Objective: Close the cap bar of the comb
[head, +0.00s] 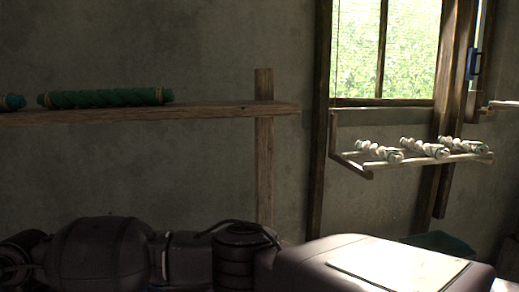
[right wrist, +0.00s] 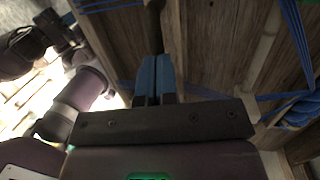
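In the right wrist view, the two blue fingertips of my right gripper (right wrist: 157,76) lie side by side with only a thin line between them, so it looks shut. A dark upright bar (right wrist: 153,28) shows just beyond the fingertips; I cannot tell whether they touch it. Wooden loom beams (right wrist: 262,45) with blue cords (right wrist: 292,112) surround the gripper. I cannot make out the comb or its cap bar for certain in either view. My left gripper is not in view.
In the head view, a wall shelf (head: 215,110) holds a green yarn roll (head: 105,97). A small rack (head: 351,166) with several pale skeins (head: 423,149) hangs below the window (head: 407,45). My own dark body parts fill the bottom edge.

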